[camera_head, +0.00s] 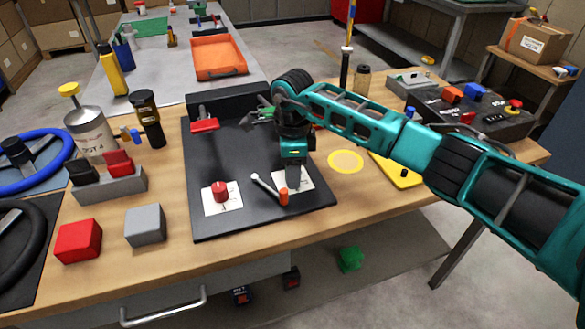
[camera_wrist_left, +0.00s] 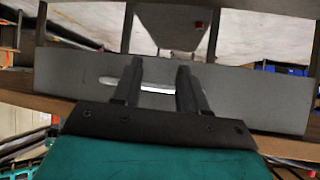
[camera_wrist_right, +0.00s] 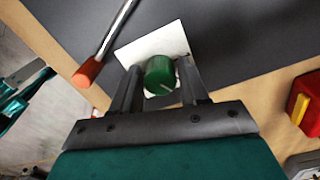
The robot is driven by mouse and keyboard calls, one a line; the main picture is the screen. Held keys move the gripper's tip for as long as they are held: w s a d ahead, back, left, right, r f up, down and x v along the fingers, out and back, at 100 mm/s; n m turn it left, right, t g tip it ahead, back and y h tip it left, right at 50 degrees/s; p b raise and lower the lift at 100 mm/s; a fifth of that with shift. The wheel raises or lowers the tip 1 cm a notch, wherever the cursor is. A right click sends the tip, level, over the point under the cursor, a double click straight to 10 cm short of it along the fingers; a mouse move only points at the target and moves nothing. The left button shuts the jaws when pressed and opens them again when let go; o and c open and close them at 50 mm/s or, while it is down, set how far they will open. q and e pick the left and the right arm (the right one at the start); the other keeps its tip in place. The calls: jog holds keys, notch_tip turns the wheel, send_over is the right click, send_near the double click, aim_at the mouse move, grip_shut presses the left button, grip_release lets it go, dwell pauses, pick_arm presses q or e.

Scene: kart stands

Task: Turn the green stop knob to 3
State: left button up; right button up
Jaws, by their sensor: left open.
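The green stop knob (camera_wrist_right: 160,73) sits on a white card (camera_wrist_right: 172,38), with a pale pointer line toward the bottom of the right wrist view. I cannot read any numbers on the card. My right gripper (camera_wrist_right: 160,68) is open, with its fingers on either side of the knob and apparently small gaps. In the head view my right gripper (camera_head: 292,178) points down over the card and hides the knob. My left gripper (camera_wrist_left: 159,64) is open and empty in the left wrist view, in front of a grey panel (camera_wrist_left: 75,82); it is outside the head view.
A metal lever with an orange tip (camera_head: 284,197) stands close left of the right gripper on the black panel (camera_head: 240,222). A red knob (camera_head: 220,191) sits further left. A yellow tray (camera_head: 398,172) lies to the right. Red (camera_head: 78,241) and grey (camera_head: 145,225) blocks stand left.

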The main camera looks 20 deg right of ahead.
jog(key=c, duration=0.7)
jog(key=shift+m, duration=0.3)
jog(key=m, duration=1.1)
jog(key=shift+p, duration=0.3)
jog(key=o, duration=1)
